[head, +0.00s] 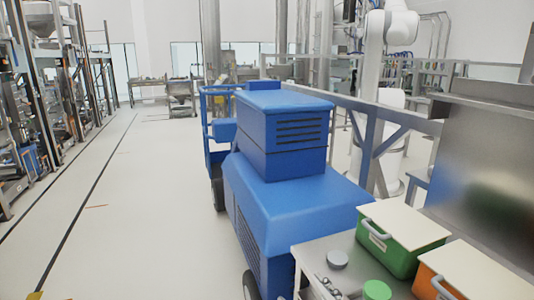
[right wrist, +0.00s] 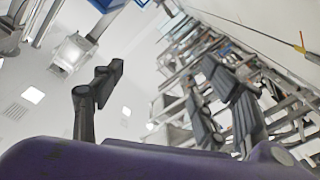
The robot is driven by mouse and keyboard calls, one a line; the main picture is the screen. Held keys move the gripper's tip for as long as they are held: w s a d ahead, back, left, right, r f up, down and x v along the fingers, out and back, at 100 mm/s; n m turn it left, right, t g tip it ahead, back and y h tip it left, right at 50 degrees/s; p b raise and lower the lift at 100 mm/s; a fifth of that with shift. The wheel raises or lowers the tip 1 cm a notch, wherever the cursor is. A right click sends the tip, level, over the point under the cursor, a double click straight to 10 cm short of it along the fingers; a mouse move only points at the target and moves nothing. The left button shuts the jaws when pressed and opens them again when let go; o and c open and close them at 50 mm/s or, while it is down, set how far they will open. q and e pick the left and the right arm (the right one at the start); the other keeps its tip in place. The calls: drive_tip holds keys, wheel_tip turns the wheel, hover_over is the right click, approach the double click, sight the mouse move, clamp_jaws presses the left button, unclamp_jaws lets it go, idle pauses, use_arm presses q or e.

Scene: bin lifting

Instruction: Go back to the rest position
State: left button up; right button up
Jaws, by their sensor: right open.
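My right gripper (right wrist: 163,82) shows in the right wrist view, its dark fingers spread wide apart above a purple housing. Nothing is between the fingers, and it touches nothing that I can see. Neither gripper shows in the head view, and my left gripper is in no view. A green bin (head: 397,263) with a pale lid and grey handle stands on a metal table at lower right in the head view. An orange bin (head: 428,286) with a pale lid is beside it, cut off by the frame edge.
A blue wheeled machine (head: 290,190) stands in the middle, close to the metal table (head: 312,257). A grey can and a green round lid (head: 377,290) are on the table. A metal panel (head: 480,170) rises behind the bins. The left floor (head: 150,210) is clear beside racks.

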drive_tip(key=s+d+f+m+g+h, duration=0.1)
drive_tip(key=s+d+f+m+h, duration=0.15)
drive_tip(key=f, duration=0.35)
drive_tip(key=s+d+f+m+g+h, duration=0.1)
drive_tip(key=s+d+f+m, duration=0.1)
drive_tip(key=s+f, duration=0.25)
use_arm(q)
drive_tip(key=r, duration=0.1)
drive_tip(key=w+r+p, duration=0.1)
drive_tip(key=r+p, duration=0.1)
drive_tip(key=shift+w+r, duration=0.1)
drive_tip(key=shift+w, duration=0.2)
use_arm(e)
drive_tip(key=s+d+f+m+g+h, duration=0.1)
drive_tip(key=s+d+f+m+g, duration=0.1)
drive_tip(key=s+f, duration=0.3)
drive_tip(key=s+d+f+m+g+h, duration=0.1)
drive_tip(key=s+f, duration=0.5)
drive_tip(key=s, duration=0.6)
drive_tip(key=s+d+f+m+g+h, duration=0.1)
drive_tip(key=s+f+m, duration=0.3)
drive_tip(key=s, duration=0.5)
drive_tip(key=shift+d+f+g+h, duration=0.35)
drive_tip(key=shift+d+f+g, duration=0.55)
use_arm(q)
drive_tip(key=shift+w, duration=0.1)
use_arm(e)
drive_tip(key=shift+c, duration=0.2)
